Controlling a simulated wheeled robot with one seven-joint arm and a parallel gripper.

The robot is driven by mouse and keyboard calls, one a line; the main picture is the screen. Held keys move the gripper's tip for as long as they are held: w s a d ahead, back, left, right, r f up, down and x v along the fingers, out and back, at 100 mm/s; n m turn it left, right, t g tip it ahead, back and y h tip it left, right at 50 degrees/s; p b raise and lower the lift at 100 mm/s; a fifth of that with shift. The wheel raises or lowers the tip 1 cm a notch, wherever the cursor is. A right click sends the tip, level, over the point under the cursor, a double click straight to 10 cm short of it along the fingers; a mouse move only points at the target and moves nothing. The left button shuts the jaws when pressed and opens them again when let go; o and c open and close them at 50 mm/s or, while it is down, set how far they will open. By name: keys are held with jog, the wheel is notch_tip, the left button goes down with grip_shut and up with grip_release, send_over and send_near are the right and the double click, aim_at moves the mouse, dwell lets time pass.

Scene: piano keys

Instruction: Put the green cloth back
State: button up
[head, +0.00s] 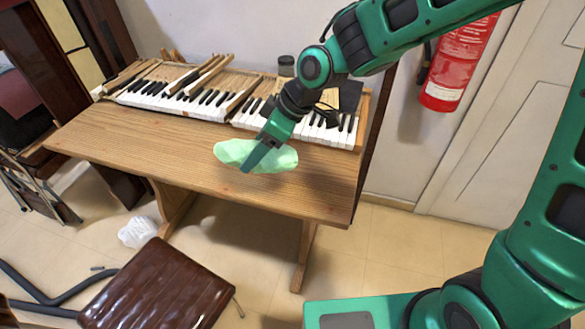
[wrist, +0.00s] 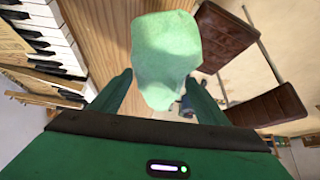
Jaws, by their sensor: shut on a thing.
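The pale green cloth (head: 228,152) shows in the head view at the front part of the wooden table (head: 130,150), in front of the piano keys. My gripper (head: 250,165) is shut on the cloth, with a finger across its near side. In the wrist view the cloth (wrist: 166,60) spreads between and beyond the two fingers of my gripper (wrist: 160,90). The cloth looks held just above the tabletop, but the exact gap cannot be told. The part of the cloth behind the finger is hidden in the head view.
Piano keys (head: 180,106) with loose wooden pieces lie along the table's back. A dark jar (head: 286,66) stands behind them. A red extinguisher (head: 455,70) hangs on the right. A brown chair seat (head: 160,290) is below the front edge. The table's left front is clear.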

jog(key=w+d+f, duration=0.2)
jog(key=d, duration=0.1)
jog(key=w+d+f, duration=0.2)
jog(key=d, duration=0.1)
jog(key=w+d+f, duration=0.2)
jog(key=d, duration=0.1)
jog(key=shift+d+f, duration=0.2)
jog(key=shift+f, duration=2.15)
jog(key=o, duration=1.1)
jog(key=shift+c, duration=0.2)
jog(key=shift+o, duration=0.2)
jog(key=v, duration=1.2)
jog(key=shift+r, duration=0.1)
